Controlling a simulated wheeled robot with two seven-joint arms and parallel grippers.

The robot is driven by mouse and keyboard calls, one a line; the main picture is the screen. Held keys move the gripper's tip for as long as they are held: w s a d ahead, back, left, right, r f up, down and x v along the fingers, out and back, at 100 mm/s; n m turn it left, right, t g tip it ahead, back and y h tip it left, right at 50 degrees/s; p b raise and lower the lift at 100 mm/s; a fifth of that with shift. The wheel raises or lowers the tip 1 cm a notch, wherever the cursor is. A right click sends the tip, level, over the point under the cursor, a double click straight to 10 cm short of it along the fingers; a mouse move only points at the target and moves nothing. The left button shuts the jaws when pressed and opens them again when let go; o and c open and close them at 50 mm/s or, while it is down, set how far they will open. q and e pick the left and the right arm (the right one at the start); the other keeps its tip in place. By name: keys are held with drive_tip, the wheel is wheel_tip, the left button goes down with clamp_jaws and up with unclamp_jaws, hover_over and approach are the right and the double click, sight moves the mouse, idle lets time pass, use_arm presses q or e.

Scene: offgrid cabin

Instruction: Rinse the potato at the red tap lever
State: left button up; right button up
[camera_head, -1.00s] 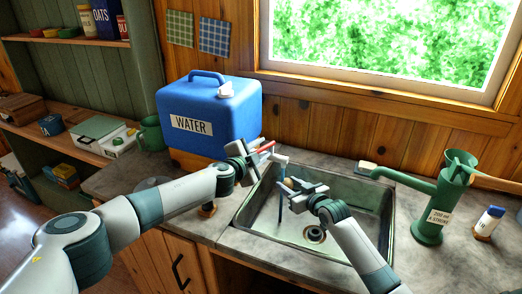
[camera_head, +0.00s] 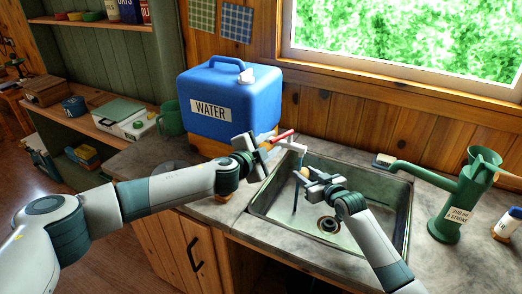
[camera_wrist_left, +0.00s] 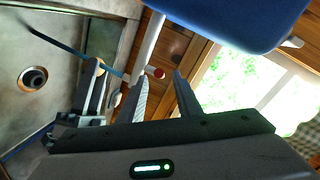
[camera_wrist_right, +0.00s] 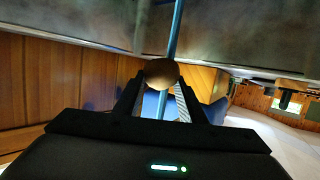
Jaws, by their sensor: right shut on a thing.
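The potato (camera_wrist_right: 161,73) is brown and round, held between the fingertips of my right gripper (camera_head: 305,176), which is over the sink. A thin blue water stream (camera_wrist_right: 176,25) runs beside or over it; contact cannot be told for sure. The red tap lever (camera_head: 284,135) sits on the pale tap (camera_head: 298,147) at the blue water container's base. My left gripper (camera_head: 268,148) is next to the lever with its fingers apart. In the left wrist view the lever's round red end (camera_wrist_left: 158,73) shows in the gap between the fingertips.
The blue water container (camera_head: 232,100) stands behind my left gripper. A green hand pump (camera_head: 462,200) stands right of the sink, its spout reaching over the rim.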

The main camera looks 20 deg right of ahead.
use_arm(q)
drive_tip(key=v, duration=0.6)
drive_tip(key=shift+a, duration=0.1)
drive_tip(key=shift+c, duration=0.7)
drive_tip(key=shift+s+r, duration=0.1)
drive_tip(key=shift+r, duration=0.05)
clamp_jaws()
drive_tip(key=shift+s+a+r+n+g+h, duration=0.25)
drive_tip(key=shift+s+r+n+g, duration=0.15)
drive_tip(key=shift+r, duration=0.45)
drive_tip(key=shift+s+a+r+n+g+h, duration=0.25)
drive_tip(key=shift+r+n+g, duration=0.2)
drive_tip(key=shift+r, duration=0.35)
drive_tip(key=shift+s+a+r+n+g+h, duration=0.15)
drive_tip(key=shift+s+r+n+g+h, duration=0.25)
drive_tip(key=shift+r, duration=0.45)
